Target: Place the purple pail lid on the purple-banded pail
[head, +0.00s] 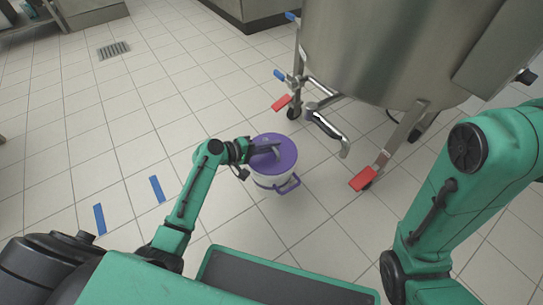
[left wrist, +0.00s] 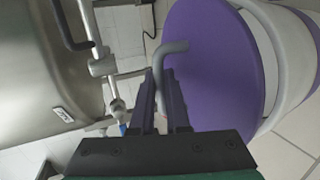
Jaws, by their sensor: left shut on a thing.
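The purple lid (head: 272,143) lies over the top of the white purple-banded pail (head: 265,172), which stands upright on the tiled floor. My left gripper (head: 274,148) is shut on the lid's grey handle. In the left wrist view the purple lid (left wrist: 215,60) fills the upper middle, and the gripper's fingers (left wrist: 165,85) are on either side of its handle (left wrist: 163,62). The pail's white rim (left wrist: 266,50) shows beside the lid. I cannot tell whether the lid touches the rim all around. My right arm shows at the right, but its gripper is out of view.
Blue floor marks (head: 157,189) lie to the left. The floor to the left is mostly clear.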

